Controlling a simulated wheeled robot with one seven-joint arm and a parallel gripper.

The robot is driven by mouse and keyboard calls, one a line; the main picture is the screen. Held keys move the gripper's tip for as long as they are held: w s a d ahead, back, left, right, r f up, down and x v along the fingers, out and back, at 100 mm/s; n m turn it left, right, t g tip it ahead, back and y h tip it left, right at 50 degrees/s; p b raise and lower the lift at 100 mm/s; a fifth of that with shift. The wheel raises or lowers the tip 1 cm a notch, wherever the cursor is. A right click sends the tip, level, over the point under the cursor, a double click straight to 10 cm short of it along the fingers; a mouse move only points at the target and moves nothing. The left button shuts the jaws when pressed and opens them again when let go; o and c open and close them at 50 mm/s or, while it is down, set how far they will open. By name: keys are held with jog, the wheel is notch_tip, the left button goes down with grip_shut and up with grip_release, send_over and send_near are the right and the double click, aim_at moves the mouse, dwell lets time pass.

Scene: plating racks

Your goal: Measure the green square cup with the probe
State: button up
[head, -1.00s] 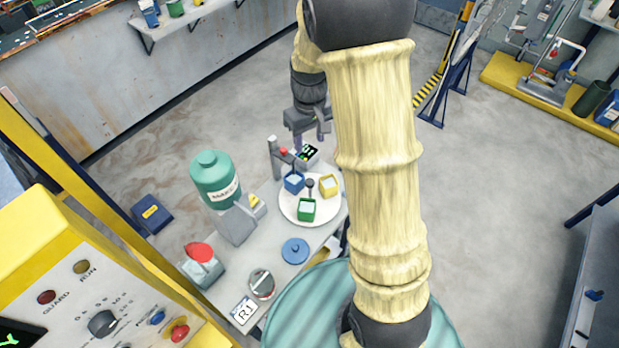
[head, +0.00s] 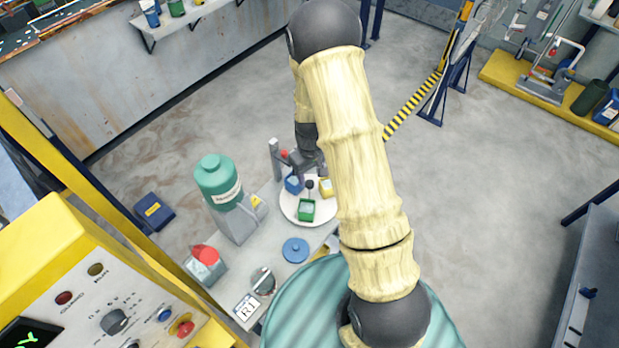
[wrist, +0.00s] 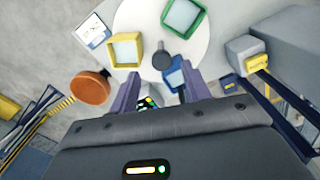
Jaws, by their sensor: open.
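The green square cup (head: 307,216) stands upright on a round white plate (head: 289,207), with pale contents inside. It also shows at the top of the wrist view (wrist: 201,21). My gripper (wrist: 159,72) is open and empty, tilted downward at the plate's far edge. A small black device with a lit green display (wrist: 149,103) lies between its fingers in the wrist view, partly hidden by the gripper body. I cannot tell whether this is the probe. In the head view my arm hides the device and the fingertips.
A yellow cup (wrist: 125,63) and a blue cup (wrist: 173,81) share the plate, around a dark knob (wrist: 162,59).

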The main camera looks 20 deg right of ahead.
aim_at(310, 183)
jog(key=shift+a+f+p, duration=0.15)
jog(key=shift+f+p, duration=0.3)
jog(key=shift+f, duration=1.5)
grip_shut()
